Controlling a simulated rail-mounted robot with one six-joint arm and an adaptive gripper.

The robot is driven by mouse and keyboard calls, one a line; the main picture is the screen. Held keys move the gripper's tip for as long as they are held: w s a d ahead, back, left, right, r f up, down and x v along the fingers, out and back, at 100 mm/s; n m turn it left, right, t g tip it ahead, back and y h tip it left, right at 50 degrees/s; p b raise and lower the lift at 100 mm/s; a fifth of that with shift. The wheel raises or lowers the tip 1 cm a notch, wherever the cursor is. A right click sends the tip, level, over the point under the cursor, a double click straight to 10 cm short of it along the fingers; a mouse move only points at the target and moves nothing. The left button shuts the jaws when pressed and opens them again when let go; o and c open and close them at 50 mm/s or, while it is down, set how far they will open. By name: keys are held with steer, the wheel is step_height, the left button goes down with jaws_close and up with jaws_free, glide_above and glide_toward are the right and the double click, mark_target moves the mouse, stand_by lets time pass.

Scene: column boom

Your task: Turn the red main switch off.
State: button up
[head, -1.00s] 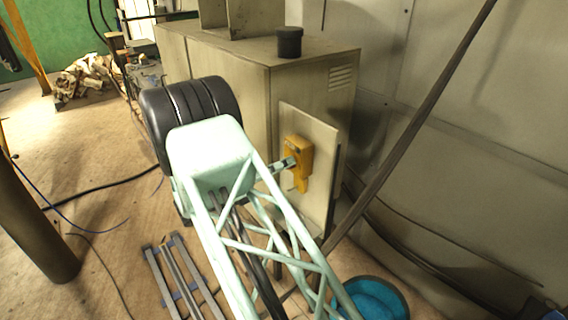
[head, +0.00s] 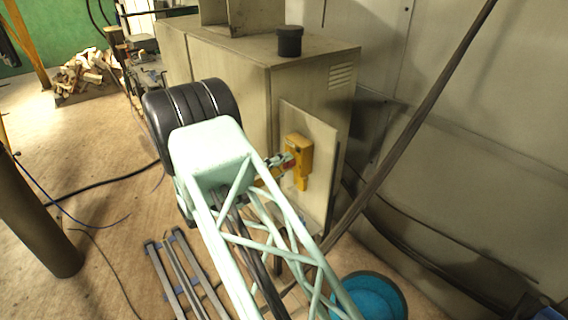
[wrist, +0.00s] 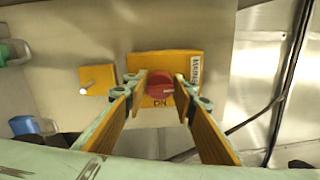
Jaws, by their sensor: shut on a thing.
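The yellow main switch box (head: 299,158) is fixed to an upright pale panel (head: 317,135) on the side of a grey cabinet. In the wrist view the box (wrist: 185,62) carries a red switch knob (wrist: 160,84), with ON lettering just below it and a white label at its right end. My gripper (wrist: 160,88) has its two fingers on either side of the red knob and is shut on it. In the head view my gripper (head: 284,164) reaches the front of the box, partly hidden by my arm. The fingers cover the knob's sides, and its exact angle is hard to read.
A smaller yellow plate with a pale peg (wrist: 97,82) sits left of the box in the wrist view. A dark slanting pole (head: 405,140) stands right of the panel. A blue tub (head: 372,298) and a metal frame (head: 180,275) are on the floor. A black pot (head: 289,41) tops the cabinet.

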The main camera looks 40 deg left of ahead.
stand_by(0.3)
steer(key=o, duration=0.8)
steer(key=shift+o, duration=0.2)
steer(key=shift+s, duration=0.1)
steer(key=v, duration=1.1)
steer(key=shift+s, duration=0.4)
steer(key=shift+a+f, duration=0.1)
